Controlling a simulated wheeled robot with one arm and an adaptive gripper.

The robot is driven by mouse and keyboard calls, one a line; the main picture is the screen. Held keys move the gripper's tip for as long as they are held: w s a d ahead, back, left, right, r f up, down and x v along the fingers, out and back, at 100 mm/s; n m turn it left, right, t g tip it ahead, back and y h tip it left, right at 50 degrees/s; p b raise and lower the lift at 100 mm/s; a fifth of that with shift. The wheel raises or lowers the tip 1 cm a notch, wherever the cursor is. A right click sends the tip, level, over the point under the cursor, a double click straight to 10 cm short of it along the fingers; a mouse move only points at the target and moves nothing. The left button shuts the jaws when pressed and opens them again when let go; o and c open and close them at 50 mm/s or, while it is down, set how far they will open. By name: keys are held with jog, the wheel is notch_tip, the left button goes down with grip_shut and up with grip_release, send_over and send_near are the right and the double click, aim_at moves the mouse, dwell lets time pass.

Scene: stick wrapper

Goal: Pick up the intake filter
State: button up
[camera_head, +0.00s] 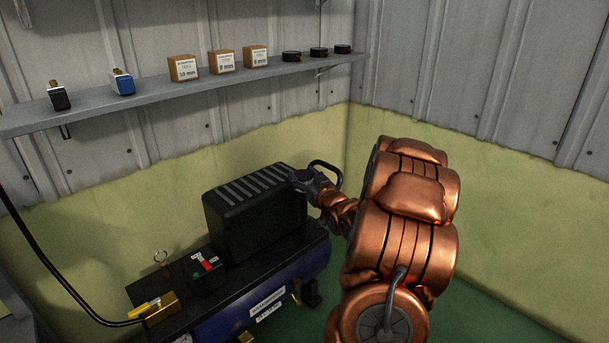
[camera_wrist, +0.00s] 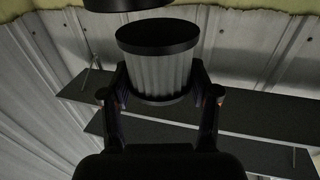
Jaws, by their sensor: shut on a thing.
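The intake filter (camera_wrist: 158,72) is a short cylinder with a pale pleated body and black end caps. It shows in the wrist view between the two fingers. My gripper (camera_wrist: 160,88) is shut on its sides. A second dark round piece (camera_wrist: 125,4) shows just beyond the filter at the top edge, partly cut off; I cannot tell whether they touch. In the head view my gripper (camera_head: 304,184) is at the upper right side of the compressor's black housing (camera_head: 252,220). I cannot make out the filter there.
The compressor has a blue tank (camera_head: 285,285), a black handle (camera_head: 327,168) and a red-switched box (camera_head: 208,272). A wall shelf (camera_head: 180,88) above holds small valves, brown boxes (camera_head: 222,62) and black discs (camera_head: 318,52). Green floor lies right of the compressor.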

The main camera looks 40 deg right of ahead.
jog(key=s+a+b, duration=0.3)
jog(key=s+a, duration=0.1)
jog(key=shift+s+a+b, duration=0.2)
jog(key=shift+a+b, duration=0.1)
jog(key=shift+a, duration=0.1)
jog(key=shift+s+b, duration=0.1)
jog(key=shift+b, duration=0.45)
